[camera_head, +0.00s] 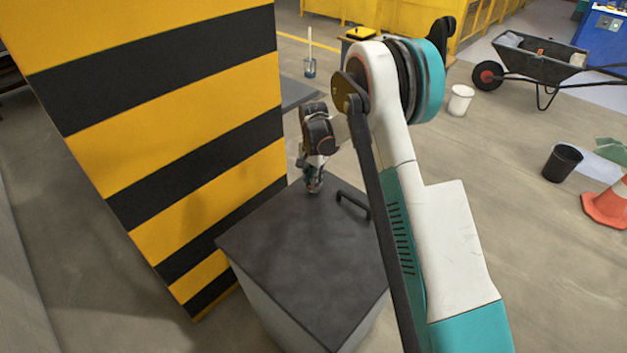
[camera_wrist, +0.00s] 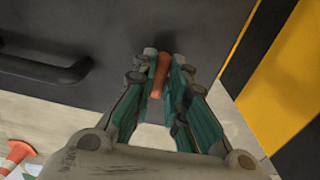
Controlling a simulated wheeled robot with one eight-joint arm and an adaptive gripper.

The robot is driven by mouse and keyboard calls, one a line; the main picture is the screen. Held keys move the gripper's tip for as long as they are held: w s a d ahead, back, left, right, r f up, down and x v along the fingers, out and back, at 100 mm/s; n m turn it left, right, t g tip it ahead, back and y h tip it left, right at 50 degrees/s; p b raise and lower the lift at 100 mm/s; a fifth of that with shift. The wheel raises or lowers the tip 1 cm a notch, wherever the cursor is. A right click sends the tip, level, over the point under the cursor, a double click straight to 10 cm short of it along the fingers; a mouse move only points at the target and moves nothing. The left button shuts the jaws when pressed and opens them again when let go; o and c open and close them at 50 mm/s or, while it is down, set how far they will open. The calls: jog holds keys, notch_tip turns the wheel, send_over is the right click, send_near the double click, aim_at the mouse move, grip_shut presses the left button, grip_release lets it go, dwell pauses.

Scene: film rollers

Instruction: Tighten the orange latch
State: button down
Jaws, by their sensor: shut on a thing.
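The orange latch (camera_wrist: 159,75) shows in the wrist view as a short orange bar on the dark cabinet face. My gripper (camera_wrist: 162,70) has its fingers on both sides of the latch and is shut on it. In the head view my gripper (camera_head: 314,186) is at the far edge of the dark cabinet top (camera_head: 300,270). The latch itself is hidden there by my gripper and the cabinet.
A black handle (camera_wrist: 50,70) sits left of the latch in the wrist view; a black handle (camera_head: 353,204) also shows in the head view. A yellow-and-black striped panel (camera_head: 180,150) stands close on the left. Open floor lies beyond, with a black bin (camera_head: 562,163) and traffic cone (camera_head: 607,205).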

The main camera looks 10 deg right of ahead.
jog(key=c, duration=1.6)
grip_release()
notch_tip(320, 180, up, 12)
